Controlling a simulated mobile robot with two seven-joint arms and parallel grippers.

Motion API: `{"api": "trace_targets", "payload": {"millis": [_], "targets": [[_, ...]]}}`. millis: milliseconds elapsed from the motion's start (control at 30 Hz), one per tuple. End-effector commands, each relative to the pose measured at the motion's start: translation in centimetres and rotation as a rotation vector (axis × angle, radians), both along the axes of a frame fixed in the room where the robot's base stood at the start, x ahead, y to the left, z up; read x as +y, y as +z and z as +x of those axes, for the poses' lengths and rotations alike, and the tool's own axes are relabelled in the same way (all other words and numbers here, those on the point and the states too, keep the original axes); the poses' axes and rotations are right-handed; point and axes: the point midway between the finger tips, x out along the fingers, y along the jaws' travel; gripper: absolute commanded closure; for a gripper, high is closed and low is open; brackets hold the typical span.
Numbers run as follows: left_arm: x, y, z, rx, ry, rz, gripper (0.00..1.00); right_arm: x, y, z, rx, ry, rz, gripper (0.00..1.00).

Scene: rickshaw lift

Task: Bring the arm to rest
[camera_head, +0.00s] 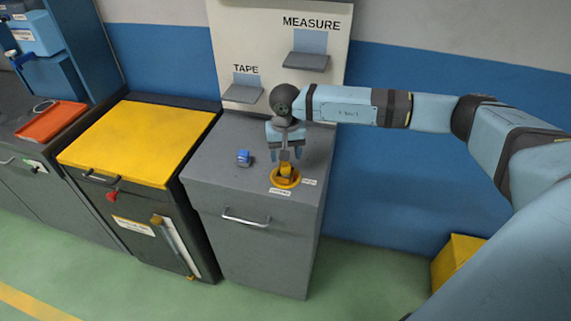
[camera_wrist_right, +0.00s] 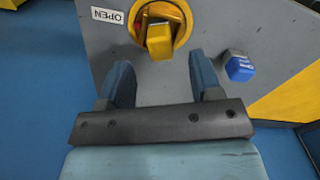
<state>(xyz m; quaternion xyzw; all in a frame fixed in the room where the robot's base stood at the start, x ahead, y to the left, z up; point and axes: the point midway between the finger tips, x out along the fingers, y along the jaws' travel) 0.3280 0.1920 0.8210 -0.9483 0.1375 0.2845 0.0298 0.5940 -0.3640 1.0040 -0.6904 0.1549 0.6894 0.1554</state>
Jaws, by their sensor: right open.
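My right arm reaches in from the right in the head view. Its gripper (camera_head: 284,153) points down over the grey cabinet top, above a yellow round fixture with a yellow knob (camera_head: 286,176). In the wrist view the right gripper (camera_wrist_right: 162,80) has its two blue fingers spread apart, with nothing between them. The yellow knob (camera_wrist_right: 160,40) lies just beyond the fingertips; I cannot tell whether they touch it. My left gripper does not show.
A small blue object (camera_head: 243,157) sits on the grey cabinet (camera_head: 215,165), left of the knob. A yellow-topped cabinet (camera_head: 135,140) stands to the left. Behind is a board with shelves labelled TAPE (camera_head: 246,82) and MEASURE (camera_head: 306,61). A yellow box (camera_head: 455,262) stands at lower right.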

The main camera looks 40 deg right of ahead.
Motion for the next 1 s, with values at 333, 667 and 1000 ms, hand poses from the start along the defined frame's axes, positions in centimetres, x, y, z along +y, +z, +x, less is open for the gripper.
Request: {"api": "trace_targets", "payload": {"millis": [333, 667, 1000], "targets": [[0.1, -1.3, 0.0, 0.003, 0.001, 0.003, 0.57, 0.0, 7.1, 0.0, -0.001, 0.000, 0.000, 0.41], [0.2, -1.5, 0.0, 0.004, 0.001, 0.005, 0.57, 0.0, 9.0, -0.1, 0.002, 0.001, 0.000, 0.41], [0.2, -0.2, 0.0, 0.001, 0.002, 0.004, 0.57, 10.5, 5.0, -3.5, 0.131, -0.155, 0.383, 0.41]]}}
